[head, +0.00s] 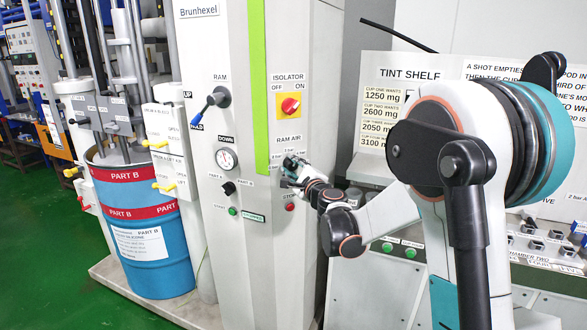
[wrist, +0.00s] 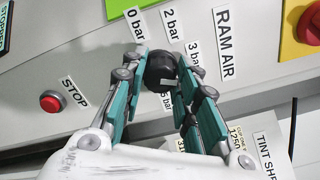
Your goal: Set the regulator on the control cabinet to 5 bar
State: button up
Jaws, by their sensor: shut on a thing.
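The regulator knob (wrist: 161,68) is a round black knob on the grey face of the control cabinet (head: 228,60). My gripper (wrist: 163,58), with teal fingers, is shut on it, one finger on each side. Labels reading 0 bar (wrist: 135,22), 2 bar (wrist: 172,24) and 3 bar (wrist: 195,58) stand around the knob. Another bar label, partly hidden, lies below it. A pale mark shows on the knob's lower edge; its exact setting is hard to tell. In the head view my gripper (head: 291,170) is at the cabinet under the RAM AIR label, and it hides the knob.
A red stop button (wrist: 50,102) sits left of the fingers in the wrist view. The red isolator switch (head: 290,105) on its yellow plate is above my gripper. A pressure gauge (head: 227,159) and blue-handled ram lever (head: 212,101) are to the left. The tint shelf (head: 420,75) stands right.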

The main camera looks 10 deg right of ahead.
jog(key=m, duration=0.4)
jog(key=shift+m, duration=0.3)
jog(key=m, duration=0.3)
jog(key=shift+m, duration=0.3)
jog(key=m, duration=0.3)
jog(key=shift+m, duration=2.1)
jog(key=o, duration=1.1)
jog(key=s, duration=0.4)
jog(key=s+d, duration=0.1)
jog(key=s, duration=0.3)
jog(key=s+d, duration=0.1)
jog(key=s, duration=0.3)
